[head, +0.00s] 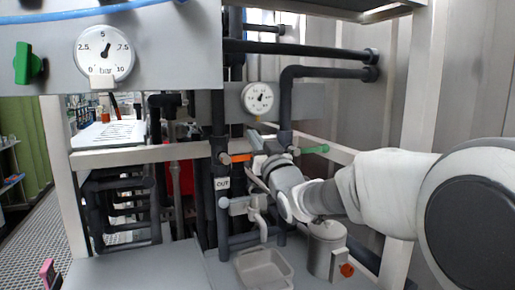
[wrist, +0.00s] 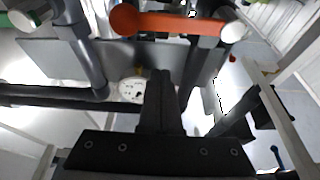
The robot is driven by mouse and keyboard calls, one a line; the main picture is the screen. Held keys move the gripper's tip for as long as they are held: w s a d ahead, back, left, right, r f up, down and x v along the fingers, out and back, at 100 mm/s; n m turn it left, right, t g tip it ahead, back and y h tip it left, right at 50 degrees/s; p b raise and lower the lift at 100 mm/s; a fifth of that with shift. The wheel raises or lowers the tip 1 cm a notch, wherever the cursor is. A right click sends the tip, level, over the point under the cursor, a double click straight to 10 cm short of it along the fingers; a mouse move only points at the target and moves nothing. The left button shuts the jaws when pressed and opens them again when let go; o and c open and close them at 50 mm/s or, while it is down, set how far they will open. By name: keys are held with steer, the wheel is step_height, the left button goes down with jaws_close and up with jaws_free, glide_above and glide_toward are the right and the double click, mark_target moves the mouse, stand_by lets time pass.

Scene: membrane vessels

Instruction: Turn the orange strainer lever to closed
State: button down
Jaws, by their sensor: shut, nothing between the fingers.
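The orange lever (head: 240,157) lies roughly horizontal across a dark vertical pipe, its free end to the right in the head view. In the wrist view the orange lever (wrist: 170,23) runs across the top, with its rounded end at left and a pale cap at the right end. My gripper (head: 258,140) is close to the right of the lever in the head view. In the wrist view my gripper's fingers (wrist: 160,78) are together and empty, just below the lever in the picture. I see a gap there; contact cannot be told.
A green lever (head: 313,149) sits right of my gripper. Dark pipes (head: 221,115) and a small gauge (head: 257,98) are close behind. A grey valve (head: 252,205) hangs below, above an open grey bin (head: 264,270) and a canister (head: 325,248) with an orange knob.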

steer(key=s+d+f+m+g+h, duration=0.2)
steer(key=s+d+f+g+h, duration=0.15)
steer(key=s+d+f, duration=0.45)
steer(key=s+d+f+m+g+h, duration=0.25)
steer(key=s+d+f+h, duration=0.35)
steer(key=s, duration=0.4)
steer(key=s+d+f+g, duration=0.2)
steer(key=s+f+g, duration=0.2)
steer(key=s, duration=0.5)
steer(key=s+d+f+g, duration=0.2)
steer(key=s+f+g, duration=0.2)
steer(key=s, duration=0.6)
step_height(320, 180, up, 19)
steer(key=p, duration=1.9)
